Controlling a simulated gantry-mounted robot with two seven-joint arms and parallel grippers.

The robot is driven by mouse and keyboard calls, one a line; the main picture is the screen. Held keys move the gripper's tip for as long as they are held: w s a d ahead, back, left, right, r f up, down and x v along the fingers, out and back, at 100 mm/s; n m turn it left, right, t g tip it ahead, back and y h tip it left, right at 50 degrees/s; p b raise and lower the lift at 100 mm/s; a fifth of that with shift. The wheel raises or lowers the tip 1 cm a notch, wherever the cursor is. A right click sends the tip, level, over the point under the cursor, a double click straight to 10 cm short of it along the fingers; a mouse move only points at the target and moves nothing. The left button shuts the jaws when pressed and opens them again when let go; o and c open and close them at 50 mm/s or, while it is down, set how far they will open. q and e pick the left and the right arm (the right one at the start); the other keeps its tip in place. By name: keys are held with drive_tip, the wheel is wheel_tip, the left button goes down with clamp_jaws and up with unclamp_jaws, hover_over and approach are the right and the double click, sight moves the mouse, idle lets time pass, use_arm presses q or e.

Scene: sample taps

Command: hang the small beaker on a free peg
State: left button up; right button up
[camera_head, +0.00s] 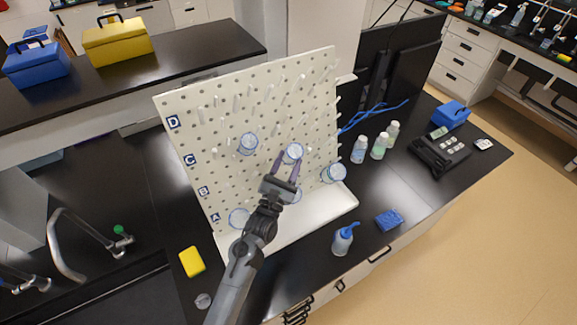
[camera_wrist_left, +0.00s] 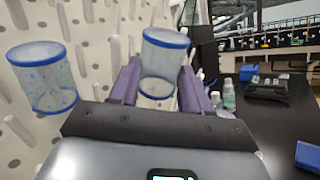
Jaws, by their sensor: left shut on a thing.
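My left gripper (camera_head: 288,161) is shut on a small clear beaker with blue rims (camera_head: 293,152), in front of the white pegboard (camera_head: 215,115). In the left wrist view, the beaker (camera_wrist_left: 163,58) stands between the purple fingers (camera_wrist_left: 160,72). Whether a peg is inside it cannot be told. Other beakers are at the board: one up and left (camera_head: 248,143), one at right (camera_head: 334,173), one low at left (camera_head: 239,218), and one partly hidden behind my gripper (camera_head: 296,196). The wrist view shows a beaker (camera_wrist_left: 43,77) at left on the board. My right gripper is not in view.
Many pegs at the board's top and left are bare. Bottles (camera_head: 379,147) and blue cables (camera_head: 372,114) are right of the board. A sink tap (camera_head: 70,245) is at left.

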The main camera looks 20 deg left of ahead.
sight(282, 164)
use_arm(q)
drive_tip(key=shift+w+a+f+b, duration=0.5)
drive_tip(key=shift+a+f+b, duration=0.15)
drive_tip(key=shift+f+b, duration=0.7)
drive_tip(key=shift+w+a+f+b, duration=0.45)
drive_tip(key=shift+a+f+b, duration=0.2)
drive_tip(key=shift+f+b, duration=0.75)
drive_tip(key=shift+w+a+f+b, duration=0.6)
drive_tip(key=shift+f+b, duration=0.55)
drive_tip(key=shift+f, duration=0.35)
drive_tip(key=shift+a+f, duration=0.15)
drive_tip(key=shift+f, duration=0.1)
drive_tip(key=shift+b, duration=0.3)
drive_tip(key=o, duration=1.1)
drive_tip(key=shift+f, duration=0.1)
